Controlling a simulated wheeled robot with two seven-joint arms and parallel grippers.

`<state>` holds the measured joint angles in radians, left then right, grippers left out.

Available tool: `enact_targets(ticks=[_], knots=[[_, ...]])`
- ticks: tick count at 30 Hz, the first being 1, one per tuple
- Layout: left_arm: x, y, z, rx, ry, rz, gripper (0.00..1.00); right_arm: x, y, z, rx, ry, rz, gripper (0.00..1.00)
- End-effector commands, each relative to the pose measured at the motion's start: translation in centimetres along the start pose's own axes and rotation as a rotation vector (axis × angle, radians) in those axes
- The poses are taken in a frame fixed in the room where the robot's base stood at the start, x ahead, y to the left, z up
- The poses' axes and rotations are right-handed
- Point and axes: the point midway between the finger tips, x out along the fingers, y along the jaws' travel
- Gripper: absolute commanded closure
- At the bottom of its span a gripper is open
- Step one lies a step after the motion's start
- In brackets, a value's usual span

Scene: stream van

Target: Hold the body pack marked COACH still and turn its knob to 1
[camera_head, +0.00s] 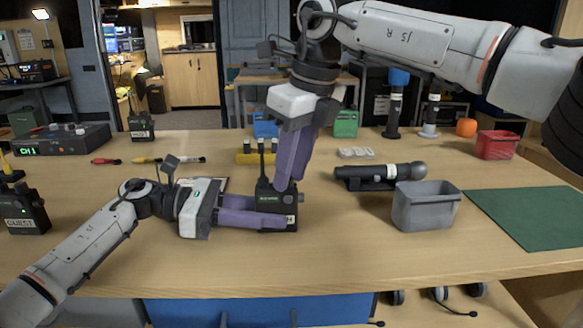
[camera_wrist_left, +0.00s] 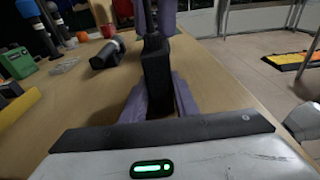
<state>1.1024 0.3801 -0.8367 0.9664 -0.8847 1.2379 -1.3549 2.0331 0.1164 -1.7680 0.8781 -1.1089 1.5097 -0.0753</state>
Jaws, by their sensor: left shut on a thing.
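A black body pack (camera_head: 268,197) with a small green display and antennas stands upright at mid-table. Its lower label is mostly covered, with only an end letter like H showing. In the left wrist view the pack (camera_wrist_left: 156,72) stands between my purple fingers. My left gripper (camera_head: 282,221) is shut on the pack's lower body from the left. My right gripper (camera_head: 290,184) reaches down from above, its purple fingertips at the pack's top right; they also show in the left wrist view (camera_wrist_left: 163,18). The knob is hidden by those fingers, so its setting and the grip on it cannot be told.
A body pack marked GUEST (camera_head: 24,212) stands at the far left, another pack (camera_head: 141,127) farther back. A grey bin (camera_head: 425,210), a black microphone in a holder (camera_head: 378,175) and a green mat (camera_head: 530,214) lie right. The front middle table is clear.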

Motion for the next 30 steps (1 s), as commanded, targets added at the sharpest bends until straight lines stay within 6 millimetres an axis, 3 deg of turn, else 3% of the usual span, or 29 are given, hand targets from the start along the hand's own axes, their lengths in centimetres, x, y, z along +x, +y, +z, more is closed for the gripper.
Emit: enact_targets(ticks=[6, 11, 16, 23, 30], knots=[[0.02, -0.02, -0.08, -0.001, 0.001, -0.001, 1.00, -0.03, -0.02, 0.00, 0.002, 0.000, -0.001, 0.74], [0.01, -0.02, -0.08, -0.001, 0.001, -0.001, 1.00, -0.03, -0.02, 0.00, 0.002, 0.000, -0.001, 0.99], [0.01, -0.02, -0.08, 0.000, 0.001, 0.000, 1.00, 0.01, -0.04, 0.00, -0.027, 0.001, 0.008, 0.99], [0.01, -0.01, -0.08, 0.000, 0.002, 0.000, 1.00, 0.00, -0.21, 0.06, -0.219, 0.000, 0.056, 0.99], [0.00, -0.01, -0.08, 0.000, 0.002, 0.000, 1.00, -0.04, -0.25, 0.02, -0.238, 0.000, 0.059, 0.99]])
